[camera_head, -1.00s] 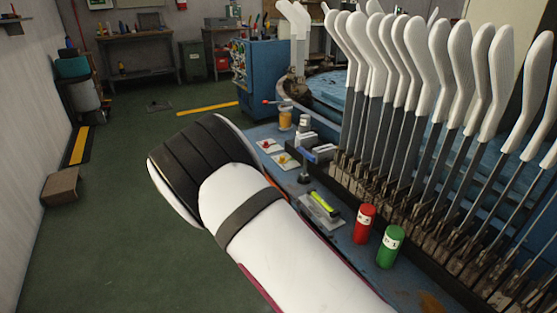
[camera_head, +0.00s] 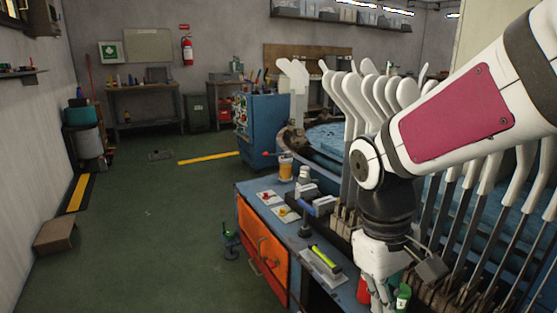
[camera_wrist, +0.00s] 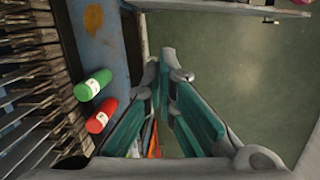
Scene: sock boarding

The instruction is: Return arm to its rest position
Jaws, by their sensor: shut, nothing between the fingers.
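My arm reaches in from the upper right in the head view and bends downward at a dark wrist joint. My gripper hangs over the workbench (camera_head: 335,284), in front of the red can (camera_head: 363,291) and beside the green can (camera_head: 403,296); its fingertips are hard to make out there. In the wrist view, my gripper (camera_wrist: 170,66) has its teal-padded fingers shut and empty. The green can (camera_wrist: 94,84) and red can (camera_wrist: 101,116) lie left of the fingers in that view, apart from them.
White sock forms (camera_head: 384,97) stand in a long row on the right, partly behind my arm. An orange cabinet front (camera_head: 262,240) is under the bench. A cardboard box (camera_head: 55,236) stands by the left wall.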

